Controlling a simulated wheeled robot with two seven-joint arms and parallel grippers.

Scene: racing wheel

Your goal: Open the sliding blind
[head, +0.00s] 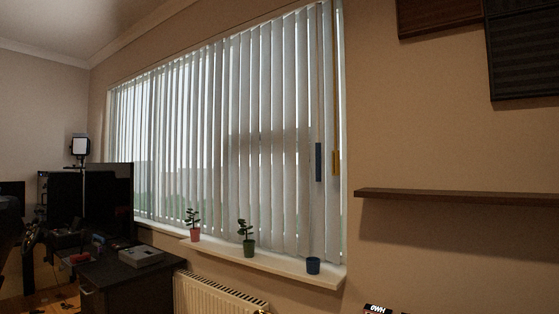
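The sliding blind (210,140) is a set of pale vertical slats hanging across the whole window on the left and middle of the head view. The slats are partly turned, with light showing through the gaps. Near its right end hang two wands, one with a blue handle (319,162) and one with a yellow-orange handle (336,163). Neither of my grippers is in view.
A radiator (220,295) is below. A dark desk (130,285) with monitors stands left. A brown shelf (460,196) juts out right.

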